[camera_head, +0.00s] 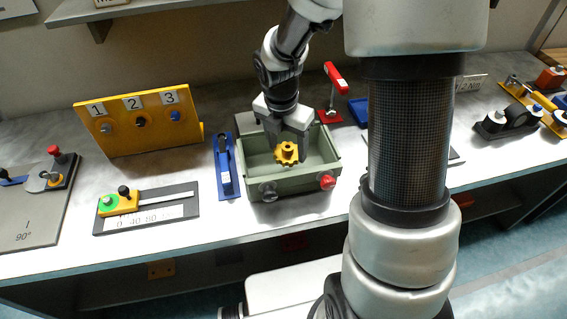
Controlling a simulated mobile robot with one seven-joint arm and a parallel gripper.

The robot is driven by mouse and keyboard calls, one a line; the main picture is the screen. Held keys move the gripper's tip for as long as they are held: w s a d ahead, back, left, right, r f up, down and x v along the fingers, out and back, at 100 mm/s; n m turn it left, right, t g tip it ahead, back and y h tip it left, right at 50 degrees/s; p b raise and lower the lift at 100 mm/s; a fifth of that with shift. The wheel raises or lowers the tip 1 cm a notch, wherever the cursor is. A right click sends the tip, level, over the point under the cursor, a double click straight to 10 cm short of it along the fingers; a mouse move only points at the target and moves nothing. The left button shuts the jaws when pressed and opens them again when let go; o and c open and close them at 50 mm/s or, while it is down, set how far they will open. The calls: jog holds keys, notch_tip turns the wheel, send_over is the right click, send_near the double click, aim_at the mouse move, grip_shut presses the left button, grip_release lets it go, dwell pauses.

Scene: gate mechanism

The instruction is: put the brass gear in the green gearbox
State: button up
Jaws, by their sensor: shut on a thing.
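The brass gear (287,154) is yellow and toothed, and it shows just below my gripper (286,138). My gripper points down and is shut on the gear. The green gearbox (293,184) is an open-topped box on the bench, with a grey knob and a red knob on its front wall. The gear appears over the box's opening, in front of its inner space. I cannot tell how high it is above the box floor. My fingers and the gear hide part of the box's inside.
A blue lever unit (225,166) stands close to the box's left side. A red lever stand (333,95) is behind it at the right. A yellow numbered panel (140,124) and a slider gauge (146,209) are at the left. My arm's thick links block the view at the right.

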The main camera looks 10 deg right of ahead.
aim_at(286, 154)
jog(key=shift+f+b, duration=0.45)
jog(key=shift+f, duration=2.1)
jog(key=shift+f, duration=0.1)
jog(key=shift+f, duration=0.15)
jog(key=o, duration=1.3)
